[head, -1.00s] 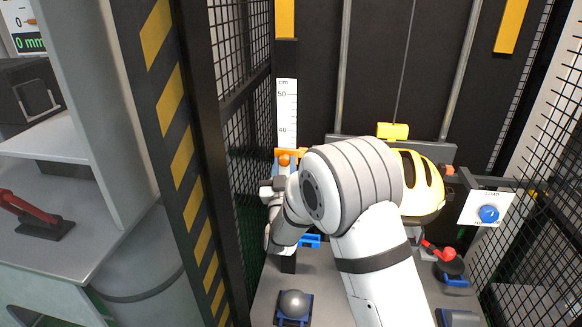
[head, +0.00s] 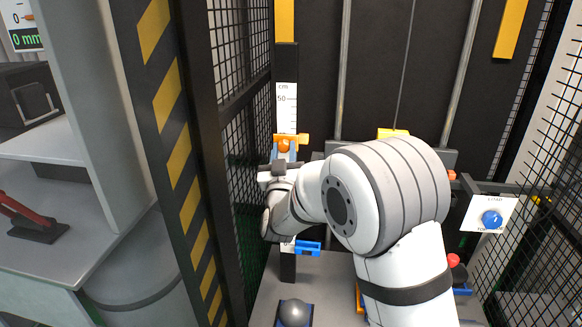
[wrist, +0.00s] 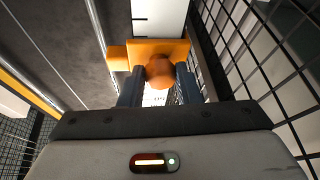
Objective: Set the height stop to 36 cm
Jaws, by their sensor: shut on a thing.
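The height stop (head: 300,139) is an orange slider on the white cm scale (head: 287,115). In the head view it sits well below the 50 mark and covers the scale around where 40 would be, so I cannot read an exact value. Its round orange knob (head: 284,146) faces me. My gripper (wrist: 159,80) is shut on the knob, one dark finger on each side, as the wrist view shows. The stop's orange body (wrist: 150,52) lies just beyond the fingers, against the scale (wrist: 158,18).
A blue clamp (head: 308,248) is lower on the post. A grey ball (head: 294,312) sits on the base below. Mesh guards (head: 236,60) and a striped post (head: 172,130) stand close on the left. A blue button (head: 492,219) is at the right.

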